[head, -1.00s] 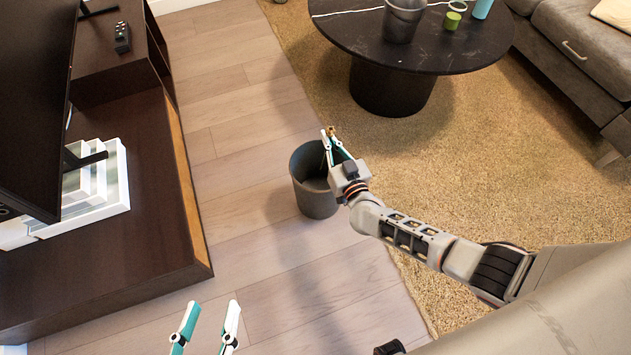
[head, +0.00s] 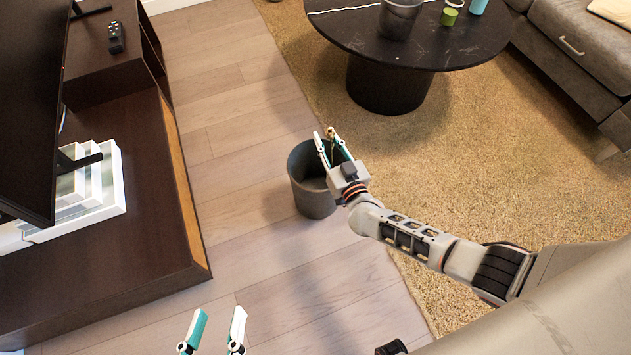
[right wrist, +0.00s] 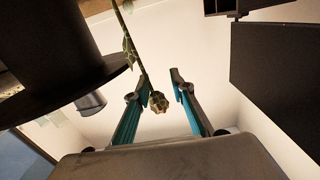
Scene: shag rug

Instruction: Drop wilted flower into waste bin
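The wilted flower (right wrist: 158,102), with a small brownish head and thin green stem, is between the spread fingers of my right gripper (right wrist: 155,84), closer to one finger. I cannot tell whether it touches that finger. In the head view the flower (head: 331,133) is a small spot at the fingertips. My right gripper (head: 325,134) is open, above the right rear rim of the dark grey waste bin (head: 312,203). The bin stands upright on the wood floor, its inside partly hidden by the gripper. My left gripper (head: 218,316) is open and empty at the bottom edge.
A round black table (head: 440,50) with a dark container (head: 398,18) and a green item (head: 449,17) stands behind on the rug (head: 490,180). A dark TV cabinet (head: 140,235) is on the left. A grey sofa (head: 570,50) is at upper right.

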